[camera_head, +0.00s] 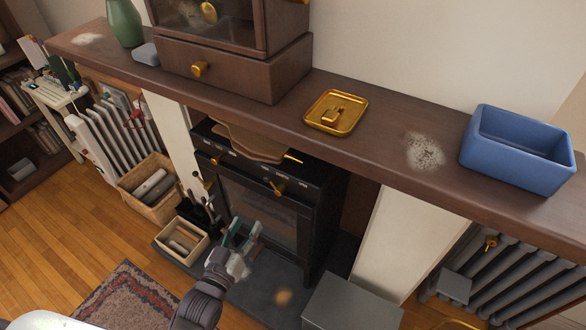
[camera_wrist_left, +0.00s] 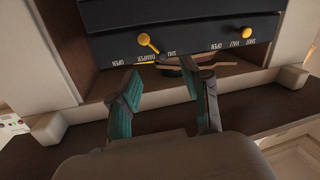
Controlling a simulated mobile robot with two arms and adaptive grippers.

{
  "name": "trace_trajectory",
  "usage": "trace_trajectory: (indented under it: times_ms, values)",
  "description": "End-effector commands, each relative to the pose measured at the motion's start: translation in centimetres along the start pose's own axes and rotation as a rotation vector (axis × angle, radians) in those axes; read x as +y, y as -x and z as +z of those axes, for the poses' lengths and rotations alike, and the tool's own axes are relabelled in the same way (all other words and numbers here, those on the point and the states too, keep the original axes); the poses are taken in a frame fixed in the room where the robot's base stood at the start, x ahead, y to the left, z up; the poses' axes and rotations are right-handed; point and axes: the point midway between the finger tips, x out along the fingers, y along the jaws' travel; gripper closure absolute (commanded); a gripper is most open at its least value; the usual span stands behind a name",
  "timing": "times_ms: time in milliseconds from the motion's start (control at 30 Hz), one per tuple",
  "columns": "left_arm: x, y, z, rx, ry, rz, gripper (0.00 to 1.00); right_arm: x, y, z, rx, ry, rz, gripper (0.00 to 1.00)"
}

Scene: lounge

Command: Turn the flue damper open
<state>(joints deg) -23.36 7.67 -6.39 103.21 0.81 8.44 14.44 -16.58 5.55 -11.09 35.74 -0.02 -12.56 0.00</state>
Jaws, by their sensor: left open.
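The black stove (camera_head: 258,205) stands under the mantel shelf. Its front edge carries two brass knobs, a right one (camera_head: 277,188) and a left one (camera_head: 214,160). In the left wrist view the panel appears upside down; the word by one brass knob (camera_wrist_left: 146,41) seems to read DAMPER, between OPEN and SHUT. The other knob (camera_wrist_left: 245,34) has OPEN, HALF and SHUT marks. My left gripper (camera_head: 246,228), also in the left wrist view (camera_wrist_left: 163,72), is open and empty before the stove front, apart from the knobs. My right gripper is out of view.
A brown flat item (camera_head: 248,140) lies on the stove top. The mantel (camera_head: 385,150) overhangs it, bearing a brass tray (camera_head: 345,129) and blue box (camera_head: 520,165). A basket (camera_head: 165,205) and wooden box (camera_head: 180,252) stand left; a grey box (camera_head: 350,305) stands front right.

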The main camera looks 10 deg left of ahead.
Motion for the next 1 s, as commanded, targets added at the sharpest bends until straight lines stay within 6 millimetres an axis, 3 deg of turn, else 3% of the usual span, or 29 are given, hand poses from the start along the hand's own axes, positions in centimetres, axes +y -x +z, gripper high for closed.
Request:
trace_trajectory:
  times_ms: [100, 233, 433, 700, 1000]
  values:
    - [0.3, -0.2, -2.0, 0.041, 0.006, 0.009, 0.52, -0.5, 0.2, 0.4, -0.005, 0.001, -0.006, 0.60]
    - [0.4, -1.6, -2.3, 0.047, 0.006, 0.010, 0.52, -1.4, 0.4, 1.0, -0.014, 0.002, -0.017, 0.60]
    - [0.5, -5.5, -2.5, 0.047, 0.006, 0.010, 0.52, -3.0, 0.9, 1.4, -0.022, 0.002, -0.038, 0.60]
    - [0.5, -11.0, -2.6, 0.044, 0.006, 0.010, 0.52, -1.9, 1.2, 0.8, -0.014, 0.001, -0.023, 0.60]
    - [0.5, -13.8, -2.6, 0.042, 0.006, 0.009, 0.52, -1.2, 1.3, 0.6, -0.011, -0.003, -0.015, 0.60]
